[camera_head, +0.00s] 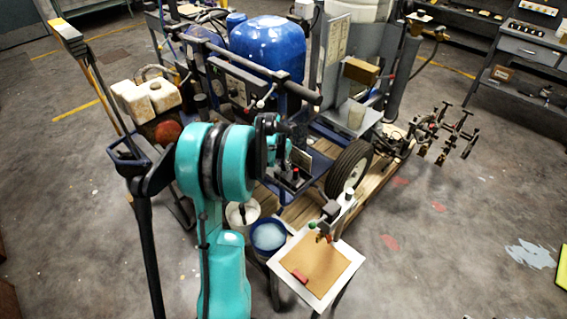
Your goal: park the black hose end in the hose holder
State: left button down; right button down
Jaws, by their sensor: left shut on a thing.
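My left gripper (284,165) is at the middle of the view, beyond the teal wrist of my left arm, in front of the line striper (235,85). It is shut on a dark thing, mostly hidden by the wrist and the gripper. I cannot make out whether this is the black hose end. I cannot pick out the hose holder with certainty among the dark parts of the machine. My right gripper is not in view.
A small table (342,277) with a brown top stands at front right, with a red block on it. Two buckets (268,236) stand beside it. A black post (148,235) rises at left. A wheel (349,168) is right of the gripper. Open floor lies at right.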

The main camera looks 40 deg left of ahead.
pick_arm(q)
jog(key=shift+f, duration=0.25)
jog(key=c, duration=1)
grip_release()
jog(key=p+v, duration=0.4)
jog(key=v, duration=0.3)
jog(key=shift+p, duration=0.3)
